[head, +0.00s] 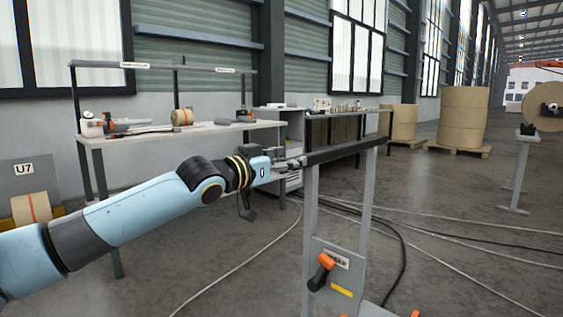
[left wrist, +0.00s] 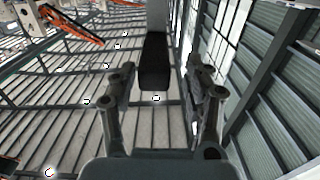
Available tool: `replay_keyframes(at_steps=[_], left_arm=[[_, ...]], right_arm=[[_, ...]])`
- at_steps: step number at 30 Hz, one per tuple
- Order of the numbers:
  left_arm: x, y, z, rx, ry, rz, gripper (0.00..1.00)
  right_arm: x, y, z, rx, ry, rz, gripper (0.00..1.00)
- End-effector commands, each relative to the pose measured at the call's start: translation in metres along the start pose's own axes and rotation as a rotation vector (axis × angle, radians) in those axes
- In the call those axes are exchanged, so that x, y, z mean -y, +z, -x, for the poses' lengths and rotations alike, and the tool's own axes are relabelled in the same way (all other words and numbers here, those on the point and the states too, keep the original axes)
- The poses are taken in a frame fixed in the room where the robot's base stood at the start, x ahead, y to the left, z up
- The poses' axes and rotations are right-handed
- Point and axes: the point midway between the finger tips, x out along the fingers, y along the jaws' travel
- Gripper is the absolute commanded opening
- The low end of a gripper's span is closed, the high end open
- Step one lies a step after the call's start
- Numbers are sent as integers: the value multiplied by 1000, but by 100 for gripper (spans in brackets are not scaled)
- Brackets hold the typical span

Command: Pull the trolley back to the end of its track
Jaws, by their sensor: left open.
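The trolley shows as a grey upright frame (head: 310,215) with a black handle bar (head: 345,150) across its top. My left gripper (head: 291,163) is open at the left end of this bar. In the left wrist view a black bar end (left wrist: 155,65) shows between the two spread fingers of the left gripper (left wrist: 160,85); I cannot tell whether they touch it. A panel (head: 338,270) low on the frame carries an orange-tipped black lever (head: 322,270) and a yellow label. The trolley's base is mostly cut off below, and I cannot make out the track. My right gripper is out of view.
A workbench (head: 190,130) with tools stands behind my left arm. Cables (head: 400,235) lie on the floor behind and right of the frame. Large paper rolls (head: 462,112) stand on pallets at the back right. A grey stand (head: 520,170) holds a roll at the right.

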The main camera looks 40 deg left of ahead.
Motion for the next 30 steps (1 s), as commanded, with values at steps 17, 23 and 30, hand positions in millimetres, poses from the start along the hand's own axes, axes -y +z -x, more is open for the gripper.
replay_keyframes(at_steps=[17,23,30], left_arm=[[0,0,22,-1,0,2,50],[0,0,22,-1,-1,2,50],[-1,7,25,12,-2,13,50]], right_arm=[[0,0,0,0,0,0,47],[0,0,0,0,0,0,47],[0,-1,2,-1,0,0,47]])
